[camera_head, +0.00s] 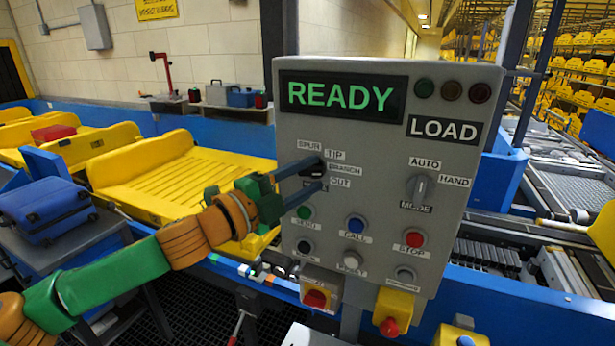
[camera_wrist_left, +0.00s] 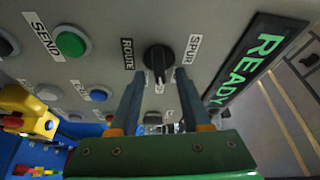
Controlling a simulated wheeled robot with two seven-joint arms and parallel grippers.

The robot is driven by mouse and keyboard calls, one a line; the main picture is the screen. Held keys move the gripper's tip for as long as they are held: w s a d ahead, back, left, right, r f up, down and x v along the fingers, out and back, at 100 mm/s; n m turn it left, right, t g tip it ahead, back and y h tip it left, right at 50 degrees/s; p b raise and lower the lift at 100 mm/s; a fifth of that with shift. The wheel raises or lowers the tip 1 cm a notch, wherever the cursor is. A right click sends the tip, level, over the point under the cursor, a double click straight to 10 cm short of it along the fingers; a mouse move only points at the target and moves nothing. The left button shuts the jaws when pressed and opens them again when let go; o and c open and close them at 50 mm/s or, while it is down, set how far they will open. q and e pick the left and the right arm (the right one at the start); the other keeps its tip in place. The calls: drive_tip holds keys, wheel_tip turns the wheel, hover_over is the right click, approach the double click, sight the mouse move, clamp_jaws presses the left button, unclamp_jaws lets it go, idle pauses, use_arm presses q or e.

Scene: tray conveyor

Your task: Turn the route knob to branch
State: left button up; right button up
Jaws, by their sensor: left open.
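The route knob is a black round knob with a raised ridge, on the grey control panel (camera_head: 450,215). It shows best in the left wrist view (camera_wrist_left: 158,58), between the labels ROUTE and SPUR. The ridge runs up-down there, toward the palm; which end is its pointer I cannot tell. In the head view the knob is mostly hidden by the fingers, near the SPUR, TIP, BRANCH and OUT labels (camera_head: 345,169). My left gripper (camera_head: 312,177) is open, its two fingers (camera_wrist_left: 160,76) one on each side of the knob. Contact is not clear. My right gripper is out of view.
Below the knob are a green button (camera_head: 304,212), a blue button (camera_head: 356,223) and a red stop button (camera_head: 414,240). A mode knob (camera_head: 419,187) is to the right. The display (camera_head: 341,96) reads READY. Yellow trays (camera_head: 165,180) and a blue suitcase (camera_head: 45,208) lie left.

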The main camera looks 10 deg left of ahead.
use_arm(q)
drive_tip(key=b+v, duration=0.1)
drive_tip(key=v, duration=0.6)
drive_tip(key=shift+w, duration=0.15)
